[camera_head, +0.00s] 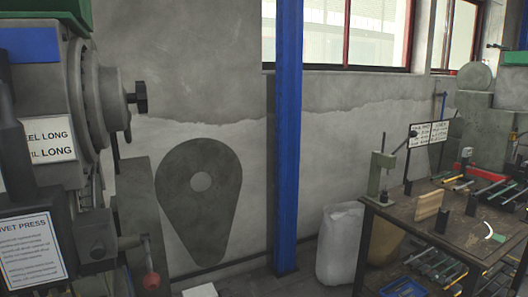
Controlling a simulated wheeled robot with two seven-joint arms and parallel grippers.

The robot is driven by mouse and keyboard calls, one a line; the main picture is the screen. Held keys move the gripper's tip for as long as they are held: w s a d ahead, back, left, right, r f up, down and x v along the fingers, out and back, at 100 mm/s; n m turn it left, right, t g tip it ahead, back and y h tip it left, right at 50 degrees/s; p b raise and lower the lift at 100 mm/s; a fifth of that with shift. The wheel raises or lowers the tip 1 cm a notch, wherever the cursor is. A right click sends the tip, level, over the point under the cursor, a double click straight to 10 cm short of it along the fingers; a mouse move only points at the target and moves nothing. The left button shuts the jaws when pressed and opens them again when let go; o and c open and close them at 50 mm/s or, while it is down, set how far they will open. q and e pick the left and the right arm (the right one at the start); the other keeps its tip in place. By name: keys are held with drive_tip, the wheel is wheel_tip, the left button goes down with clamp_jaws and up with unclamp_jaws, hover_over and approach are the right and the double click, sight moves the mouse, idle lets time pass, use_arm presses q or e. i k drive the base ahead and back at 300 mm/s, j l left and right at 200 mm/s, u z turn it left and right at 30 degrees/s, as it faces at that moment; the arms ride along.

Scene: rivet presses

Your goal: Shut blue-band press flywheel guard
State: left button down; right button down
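A large grey press (70,120) fills the left edge, cut off by the frame. A blue band (28,45) crosses its upper part, and a sign reading "RIVET PRESS" (27,245) hangs lower down. A dark grey-green teardrop-shaped plate with a round pale hole (200,220) stands upright to the right of the press, in front of the wall. It looks like a flywheel guard, but I cannot tell how it is attached or whether it touches the press. Neither of my grippers is in view.
A blue post (288,130) rises right of the plate. A workbench (460,222) with tools, a small arbor press (382,168) and a sign (428,134) stands at right. A white sack (338,240) sits on the floor. A red-knobbed lever (151,280) projects from the left press.

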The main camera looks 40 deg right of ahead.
sight(203, 221)
drive_tip(key=l, duration=1.8)
drive_tip(key=i+l, duration=0.35)
drive_tip(key=l, duration=0.15)
drive_tip(key=i+l, duration=0.35)
drive_tip(key=i+l+u, duration=0.1)
drive_tip(key=i+l, duration=0.25)
drive_tip(key=l, duration=0.25)
drive_tip(key=i+l, duration=0.8)
